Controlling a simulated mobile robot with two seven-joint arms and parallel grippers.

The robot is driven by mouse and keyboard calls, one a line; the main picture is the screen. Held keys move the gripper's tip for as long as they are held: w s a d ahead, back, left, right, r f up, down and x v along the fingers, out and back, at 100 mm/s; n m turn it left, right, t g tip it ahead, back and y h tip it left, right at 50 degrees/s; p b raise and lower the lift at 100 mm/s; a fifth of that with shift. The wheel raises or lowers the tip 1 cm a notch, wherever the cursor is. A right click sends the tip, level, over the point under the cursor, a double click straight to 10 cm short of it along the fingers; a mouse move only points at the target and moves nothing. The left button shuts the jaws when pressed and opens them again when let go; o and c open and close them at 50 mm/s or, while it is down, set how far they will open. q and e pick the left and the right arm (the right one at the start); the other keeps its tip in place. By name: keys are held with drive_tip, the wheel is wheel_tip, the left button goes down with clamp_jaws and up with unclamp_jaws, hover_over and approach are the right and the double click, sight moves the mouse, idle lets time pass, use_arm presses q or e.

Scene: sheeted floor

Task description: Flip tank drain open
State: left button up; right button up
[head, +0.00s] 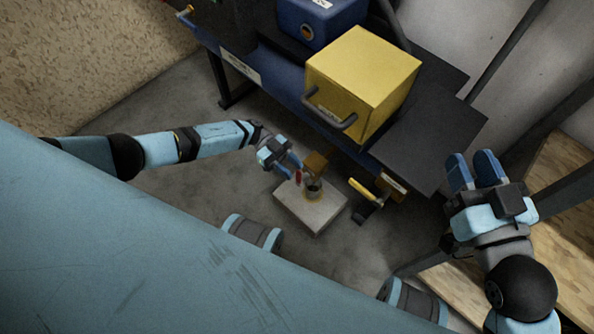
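A small drain fitting (314,187) stands over a pale grey block (318,213) on the floor. It has a brownish-orange body (317,163) and a small red part (299,177) on its left side, which looks like a handle. My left gripper (290,169) reaches in from the left, its blue fingers right beside the red part. Whether they touch it, and how far apart they are, is too small to tell. My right gripper (474,170) is raised at the right, far from the fitting, its two blue fingers apart with nothing between them.
A dark bench with a blue edge carries a yellow box (363,82) with a dark handle and a blue box (318,20). A yellow-handled item (363,190) is right of the block. Wooden planks (565,200) lie at the right. Bare floor (180,105) is at the left.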

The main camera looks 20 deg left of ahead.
use_arm(q)
drive_tip(key=v, duration=1.1)
use_arm(e)
drive_tip(key=shift+s+f, duration=0.1)
